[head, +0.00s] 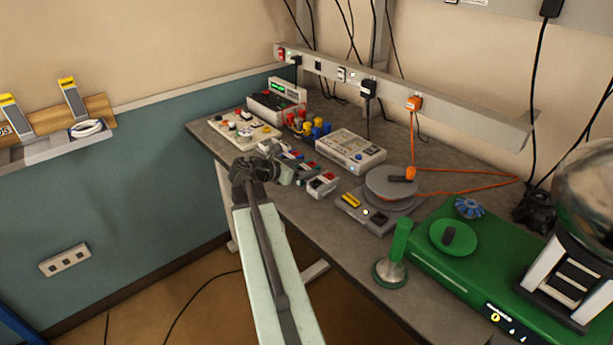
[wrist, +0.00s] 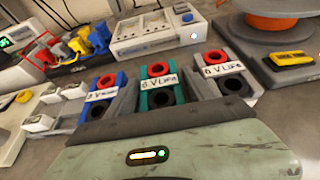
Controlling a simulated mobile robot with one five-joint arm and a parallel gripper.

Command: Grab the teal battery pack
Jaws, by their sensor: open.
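The teal battery pack (wrist: 158,90) stands in the middle of a row of three in the wrist view, with a red and a black round terminal and a white label between them. A blue pack (wrist: 103,93) is on its left and a grey pack (wrist: 228,80) on its right. My gripper (head: 277,168) is open and empty at the bench's front edge in the head view, beside the row of packs. The pale green housing below the packs in the wrist view is mine; the fingertips do not show clearly there.
A white-grey instrument (head: 350,151) and red, yellow and blue connectors (head: 308,125) lie behind the packs. A switch board (head: 245,129) is to the left. A cable reel (head: 392,183), a green-handled tool (head: 398,245) and a green machine (head: 470,262) are to the right.

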